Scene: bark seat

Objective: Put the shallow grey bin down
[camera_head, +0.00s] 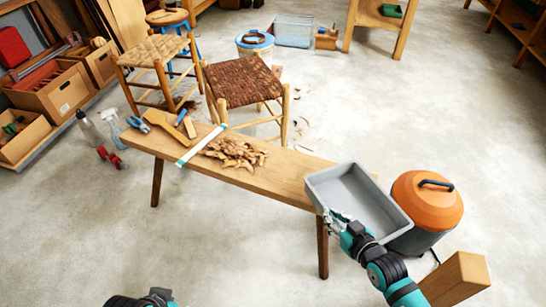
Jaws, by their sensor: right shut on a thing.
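The shallow grey bin (345,188) is empty and tilted, with its open side facing up toward me. It is at the right end of the wooden bench (285,178) and covers that end. I cannot tell whether its underside touches the bench. My right gripper (338,219) is shut on the bin's near left edge, and its arm comes in from the lower right. Only a dark and teal part of my left arm shows at the bottom edge; its gripper is out of view.
Bark strips (235,154), a white-and-teal strip (201,146) and hand tools lie on the bench. An orange-lidded container (427,201) stands close beside the bin on the right. A bark-seated stool (243,82) is behind the bench. Open concrete floor lies in front and at back right.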

